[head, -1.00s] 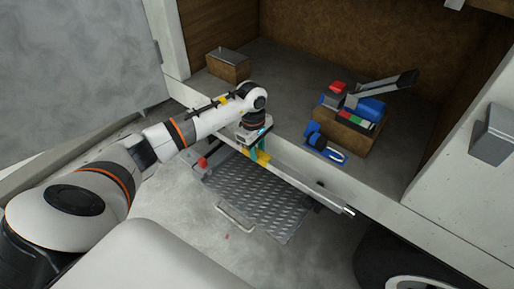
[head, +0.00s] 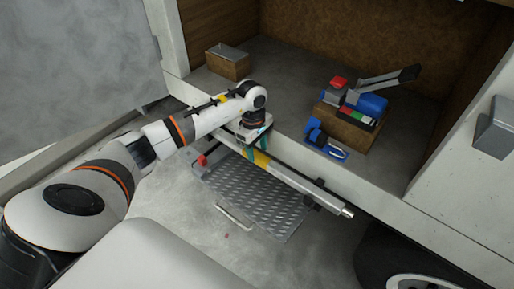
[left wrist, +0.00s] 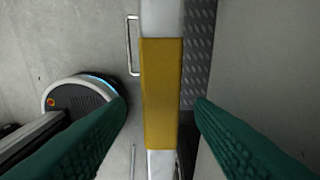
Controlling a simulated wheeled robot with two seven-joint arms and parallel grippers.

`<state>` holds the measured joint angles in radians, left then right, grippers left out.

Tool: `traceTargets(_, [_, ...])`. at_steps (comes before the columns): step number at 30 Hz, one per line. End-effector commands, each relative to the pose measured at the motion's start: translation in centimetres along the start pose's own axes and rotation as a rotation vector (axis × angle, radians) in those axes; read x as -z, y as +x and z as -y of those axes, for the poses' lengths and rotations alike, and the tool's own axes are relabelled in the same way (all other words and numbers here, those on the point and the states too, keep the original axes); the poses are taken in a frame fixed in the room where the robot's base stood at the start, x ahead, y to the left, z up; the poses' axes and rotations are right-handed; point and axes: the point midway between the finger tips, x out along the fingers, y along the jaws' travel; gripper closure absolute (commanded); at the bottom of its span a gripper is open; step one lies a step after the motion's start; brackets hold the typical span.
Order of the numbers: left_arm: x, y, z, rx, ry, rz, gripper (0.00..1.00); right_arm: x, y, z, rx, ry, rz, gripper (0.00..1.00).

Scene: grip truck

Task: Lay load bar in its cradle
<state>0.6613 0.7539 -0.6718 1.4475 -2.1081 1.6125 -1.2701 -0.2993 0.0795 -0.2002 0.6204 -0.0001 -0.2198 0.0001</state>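The load bar (head: 318,192) is a long grey bar with a yellow band (left wrist: 162,95). It lies lengthwise along the front edge of the truck floor, over the tread-plate step. A dark bracket (head: 311,203) shows at the bar near its right end; I take it for part of the cradle. Whether the bar rests fully in it I cannot tell. My left gripper (head: 256,147) points down over the yellow band. In the left wrist view its green fingers (left wrist: 160,100) stand either side of the band, with a gap on both sides. My right gripper is out of view.
The tread-plate step (head: 262,197) with a handle is below the bar. On the truck floor (head: 285,85) stand a small brown box (head: 228,66) and a brown crate (head: 345,128) with coloured tools. A blue item (head: 315,132) lies near the sill. A wheel (head: 405,265) is at lower right.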

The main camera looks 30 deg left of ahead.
Motion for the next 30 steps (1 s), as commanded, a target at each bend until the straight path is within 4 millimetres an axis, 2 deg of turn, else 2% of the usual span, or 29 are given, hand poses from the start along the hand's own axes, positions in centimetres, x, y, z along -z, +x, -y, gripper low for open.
traceTargets(7, [0.1, -0.2, 0.0, 0.000, 0.000, -0.001, 0.51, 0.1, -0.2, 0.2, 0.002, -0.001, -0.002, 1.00])
traceTargets(12, [0.3, -1.7, 0.0, -0.001, 0.000, -0.002, 0.51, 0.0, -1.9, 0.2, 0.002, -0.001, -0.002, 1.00])
traceTargets(13, [0.1, -2.0, 0.1, 0.003, 0.000, 0.000, 0.51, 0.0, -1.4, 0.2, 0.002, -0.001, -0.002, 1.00])
traceTargets(24, [0.1, -10.1, 0.1, 0.004, 0.001, 0.002, 0.51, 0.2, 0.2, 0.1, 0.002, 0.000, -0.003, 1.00])
traceTargets(30, [0.1, -12.6, 0.0, 0.001, 0.000, 0.000, 0.51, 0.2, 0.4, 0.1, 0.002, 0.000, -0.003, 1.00])
